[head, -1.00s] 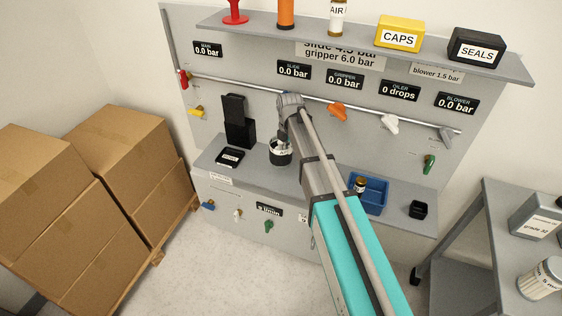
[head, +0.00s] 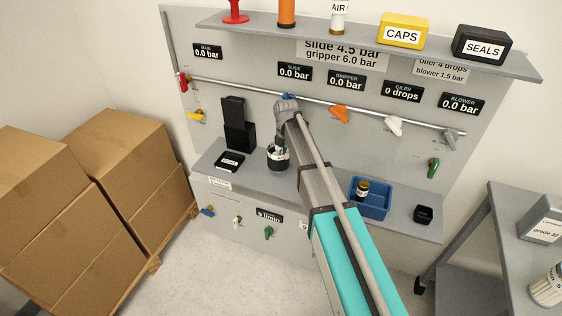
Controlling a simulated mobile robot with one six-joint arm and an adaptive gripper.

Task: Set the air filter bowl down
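The air filter bowl (head: 278,161), a small dark cup with a pale label, is at the end of my arm in the head view, over the left part of the grey ledge. My gripper (head: 279,148) is small and partly hidden by my wrist. It appears shut around the bowl's upper part. The bowl is upright and its base is very near the ledge (head: 262,184). I cannot tell whether it touches.
A black stand (head: 239,134) and a flat black block (head: 229,161) are just left of the bowl. A blue tray (head: 372,205) holding a small jar (head: 362,189) and a black box (head: 423,214) are to the right. Valve handles line the rail above.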

